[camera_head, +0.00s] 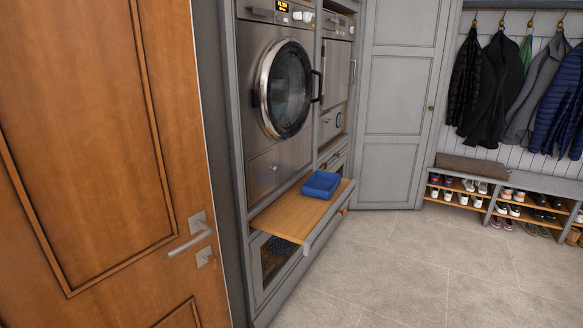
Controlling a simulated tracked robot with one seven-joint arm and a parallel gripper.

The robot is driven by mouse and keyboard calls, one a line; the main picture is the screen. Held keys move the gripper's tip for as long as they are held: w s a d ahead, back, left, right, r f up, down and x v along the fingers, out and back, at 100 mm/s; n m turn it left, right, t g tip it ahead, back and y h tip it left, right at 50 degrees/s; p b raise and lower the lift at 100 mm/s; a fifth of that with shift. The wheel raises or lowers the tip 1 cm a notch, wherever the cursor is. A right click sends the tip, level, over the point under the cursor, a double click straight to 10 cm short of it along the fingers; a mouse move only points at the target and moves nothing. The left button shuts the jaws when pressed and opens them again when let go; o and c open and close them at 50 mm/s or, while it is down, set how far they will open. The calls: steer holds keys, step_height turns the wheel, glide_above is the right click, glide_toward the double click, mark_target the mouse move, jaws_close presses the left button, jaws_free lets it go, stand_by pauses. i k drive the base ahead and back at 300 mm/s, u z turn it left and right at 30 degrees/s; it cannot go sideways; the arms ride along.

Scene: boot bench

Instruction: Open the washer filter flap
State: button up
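The washer (251,100), a steel front-loader, is built into the grey cabinetry left of centre. Its round dark glass door (287,90) is closed. Below the door, at the lower left of the front, a rectangular panel outline (262,170) looks like the filter flap. It appears flush and closed, though it is small in the view. My gripper and arm are not in view.
Another steel appliance (337,70) stands to the right. A wooden door (90,130) with a lever handle fills the left. The tiled floor (410,265) is clear.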

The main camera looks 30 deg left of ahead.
mark_target(261, 169)
steer(key=u, duration=0.35)
steer(key=i, duration=1.1)
steer(key=u, duration=0.65)
steer(key=i, duration=0.35)
steer(key=u, duration=0.15)
steer(key=k, duration=0.85)
steer(key=u, duration=0.2)
steer(key=i, duration=0.9)
steer(key=z, duration=0.15)
